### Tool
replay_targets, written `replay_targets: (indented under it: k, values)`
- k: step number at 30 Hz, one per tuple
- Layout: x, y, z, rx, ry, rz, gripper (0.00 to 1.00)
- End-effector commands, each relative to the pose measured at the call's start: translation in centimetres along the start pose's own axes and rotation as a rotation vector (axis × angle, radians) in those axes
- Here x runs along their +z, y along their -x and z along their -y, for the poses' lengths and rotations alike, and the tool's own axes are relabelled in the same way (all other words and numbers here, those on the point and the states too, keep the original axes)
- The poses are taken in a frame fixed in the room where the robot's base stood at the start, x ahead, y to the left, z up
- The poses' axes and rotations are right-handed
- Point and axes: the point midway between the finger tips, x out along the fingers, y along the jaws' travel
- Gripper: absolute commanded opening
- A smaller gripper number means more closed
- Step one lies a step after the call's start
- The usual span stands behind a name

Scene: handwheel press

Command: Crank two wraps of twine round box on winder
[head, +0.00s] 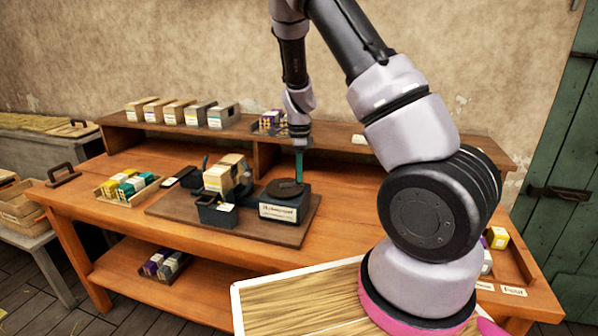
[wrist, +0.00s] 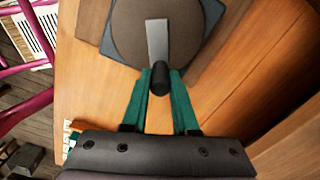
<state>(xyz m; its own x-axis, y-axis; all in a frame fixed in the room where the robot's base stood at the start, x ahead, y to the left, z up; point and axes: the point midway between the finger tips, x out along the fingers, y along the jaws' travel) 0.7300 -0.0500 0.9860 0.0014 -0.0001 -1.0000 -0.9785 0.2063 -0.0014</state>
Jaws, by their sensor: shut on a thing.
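The winder stands on a dark board (head: 258,229) on the wooden bench. Its round crank disc (head: 285,189) sits on a dark block with a label; the disc (wrist: 124,33) also shows in the wrist view, with a grey crank arm (wrist: 157,40) ending in a black knob (wrist: 160,78). My gripper (head: 299,170) reaches down to the disc's right side. In the wrist view its green fingers (wrist: 160,92) are shut on the knob. A tan box (head: 228,172) sits in the winder left of the disc. I cannot make out twine on it.
A raised shelf (head: 330,137) at the back bears several boxes (head: 180,112). A tray of coloured spools (head: 127,187) stands left of the board. The bench right of the board (head: 350,215) is clear.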

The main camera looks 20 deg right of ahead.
Motion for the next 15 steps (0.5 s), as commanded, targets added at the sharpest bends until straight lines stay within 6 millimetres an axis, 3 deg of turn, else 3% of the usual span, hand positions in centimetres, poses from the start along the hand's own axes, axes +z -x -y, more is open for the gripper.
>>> replay_targets:
  k: [8, 9, 11, 15]
  values:
    - [0.08, 0.00, 0.00, 0.000, 0.001, 0.001, 0.00]
    - [0.09, 0.00, 0.00, 0.000, 0.001, 0.001, 0.31]
    - [0.09, 0.00, 0.00, 0.000, 0.001, 0.001, 0.54]
    - [0.06, 0.00, 0.00, 0.000, 0.001, 0.001, 0.57]
